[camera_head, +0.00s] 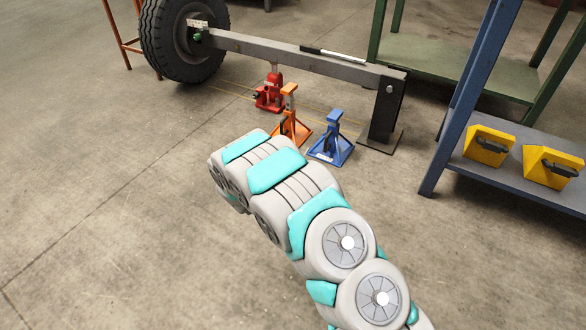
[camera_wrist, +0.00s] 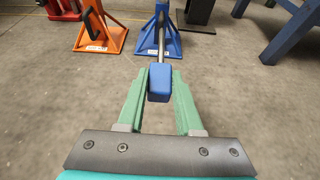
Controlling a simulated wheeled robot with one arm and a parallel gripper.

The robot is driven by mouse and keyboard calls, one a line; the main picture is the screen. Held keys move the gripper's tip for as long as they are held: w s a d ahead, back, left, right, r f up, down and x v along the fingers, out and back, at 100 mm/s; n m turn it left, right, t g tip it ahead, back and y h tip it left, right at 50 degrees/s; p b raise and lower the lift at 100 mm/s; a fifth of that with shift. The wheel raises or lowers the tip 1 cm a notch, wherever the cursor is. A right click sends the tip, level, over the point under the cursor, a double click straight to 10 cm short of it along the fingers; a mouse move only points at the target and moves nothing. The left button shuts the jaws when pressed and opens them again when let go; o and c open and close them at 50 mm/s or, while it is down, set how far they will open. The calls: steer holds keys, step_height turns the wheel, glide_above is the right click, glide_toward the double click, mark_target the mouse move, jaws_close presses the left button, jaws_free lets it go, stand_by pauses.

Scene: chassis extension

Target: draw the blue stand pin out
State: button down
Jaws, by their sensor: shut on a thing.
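The blue stand (camera_head: 332,143) stands on the floor beside the orange stand, and it also shows at the top of the wrist view (camera_wrist: 168,42). The blue stand pin (camera_wrist: 158,78) has a blue block handle and a thin metal rod. My gripper (camera_wrist: 159,76) has its green fingers shut on the handle, one on each side. The rod points from the handle toward the stand's column. I cannot tell how much of the rod is inside the stand. In the head view my arm hides the gripper and the pin.
The orange stand (camera_head: 290,125) and a red jack (camera_head: 270,93) are to the left of the blue stand. A grey beam (camera_head: 300,58) with a wheel (camera_head: 180,40) runs above and behind them. A blue-framed shelf (camera_head: 520,177) is at the right. The foreground floor is clear.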

steer(key=shift+s+a+r, duration=0.15)
steer(key=shift+s+r, duration=0.1)
steer(key=shift+r, duration=0.35)
steer(key=shift+s+a+r, duration=0.2)
steer(key=shift+s+r, duration=0.1)
steer(key=shift+r, duration=0.3)
steer(key=shift+s+a+r, duration=0.15)
steer(key=shift+s+r, duration=0.1)
steer(key=shift+r, duration=0.35)
